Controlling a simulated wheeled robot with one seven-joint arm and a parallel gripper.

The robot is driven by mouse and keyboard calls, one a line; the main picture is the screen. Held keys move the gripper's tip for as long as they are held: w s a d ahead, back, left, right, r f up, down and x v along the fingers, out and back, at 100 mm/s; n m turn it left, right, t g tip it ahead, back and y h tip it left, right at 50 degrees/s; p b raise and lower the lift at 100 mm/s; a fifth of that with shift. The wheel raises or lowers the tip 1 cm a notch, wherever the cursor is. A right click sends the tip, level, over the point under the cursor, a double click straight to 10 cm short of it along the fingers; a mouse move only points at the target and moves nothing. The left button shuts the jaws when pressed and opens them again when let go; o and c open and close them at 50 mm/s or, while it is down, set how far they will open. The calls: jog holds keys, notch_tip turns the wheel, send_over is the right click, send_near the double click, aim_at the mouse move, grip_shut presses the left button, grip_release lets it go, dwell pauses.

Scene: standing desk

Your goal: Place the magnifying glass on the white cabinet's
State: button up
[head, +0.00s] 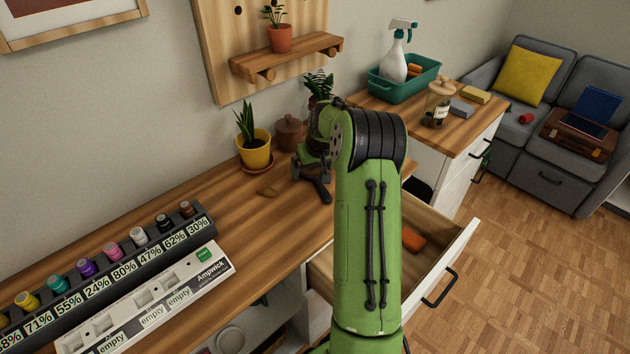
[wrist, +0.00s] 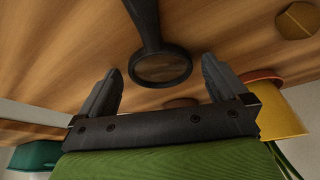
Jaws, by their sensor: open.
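The magnifying glass, with a dark handle and a round lens, lies on the wooden desk; in the wrist view its lens (wrist: 162,66) shows between my open gripper's fingertips (wrist: 161,70), its handle running up out of the picture. In the head view my gripper (head: 311,172) is low over the desk's back right part, and the dark handle (head: 322,190) seems to stick out below it; the lens is hidden there. I cannot tell whether the fingers touch it. The white cabinet (head: 484,136) with a wooden top stands beyond the desk at right.
On the cabinet top are a teal tray (head: 376,89) with a spray bottle (head: 394,66), a lidded jar (head: 437,105) and sponges (head: 475,95). A yellow plant pot (head: 254,152) stands near my gripper. An open drawer (head: 453,254) juts out below the desk.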

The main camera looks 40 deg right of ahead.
aim_at(313, 172)
jog(key=shift+c, duration=0.3)
jog(key=c, duration=1.1)
notch_tip(313, 172, up, 10)
jog(key=p, duration=0.3)
jog(key=shift+r+p, duration=0.1)
jog(key=shift+p, duration=0.25)
